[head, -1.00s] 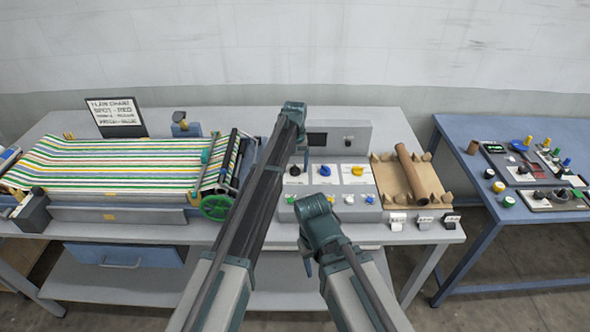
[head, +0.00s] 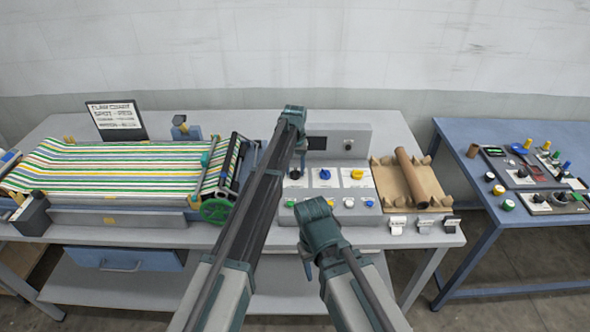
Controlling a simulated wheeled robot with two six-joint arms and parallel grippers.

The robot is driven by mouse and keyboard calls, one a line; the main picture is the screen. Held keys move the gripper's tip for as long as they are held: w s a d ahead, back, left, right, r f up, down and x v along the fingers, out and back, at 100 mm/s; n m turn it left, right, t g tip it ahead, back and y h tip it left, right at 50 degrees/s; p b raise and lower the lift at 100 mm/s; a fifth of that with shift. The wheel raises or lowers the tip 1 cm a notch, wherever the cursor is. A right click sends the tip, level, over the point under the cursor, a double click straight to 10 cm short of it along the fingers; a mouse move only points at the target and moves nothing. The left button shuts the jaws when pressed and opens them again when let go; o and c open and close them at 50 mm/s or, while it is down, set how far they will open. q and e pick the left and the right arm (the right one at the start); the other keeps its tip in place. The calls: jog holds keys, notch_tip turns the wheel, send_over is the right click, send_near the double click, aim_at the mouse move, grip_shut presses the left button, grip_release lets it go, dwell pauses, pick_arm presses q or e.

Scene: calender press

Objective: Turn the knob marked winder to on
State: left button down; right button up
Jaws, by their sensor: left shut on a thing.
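The grey control panel (head: 327,215) stands on the bench with a row of three large knobs on white plates: a black knob (head: 295,174), a blue knob (head: 325,174) and a yellow knob (head: 357,174). The labels are too small to read, so I cannot tell which is marked winder. My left gripper (head: 300,168) points down at the black knob and is shut on it; the fingers and wrist partly hide the contact. My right gripper (head: 308,270) hangs low in front of the bench, away from the panel, its jaws mostly hidden by its wrist.
Smaller coloured buttons line the panel's front. A screen unit (head: 340,139) stands behind it. The striped web machine (head: 110,168) with a green handwheel (head: 215,211) is on the left. A brown roll (head: 411,177) lies on a cradle to the right, and a blue table (head: 470,210) stands beyond.

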aim_at(295, 171)
pick_arm(q)
jog(key=m, duration=1)
jog(key=shift+m, duration=0.4)
dwell(0.4)
jog(key=shift+c, duration=1.5)
grip_release()
jog(key=shift+r, duration=0.1)
notch_tip(295, 171, up, 14)
jog(key=p, duration=1.3)
jog(key=shift+f+p, duration=0.2)
jog(key=shift+p, duration=0.2)
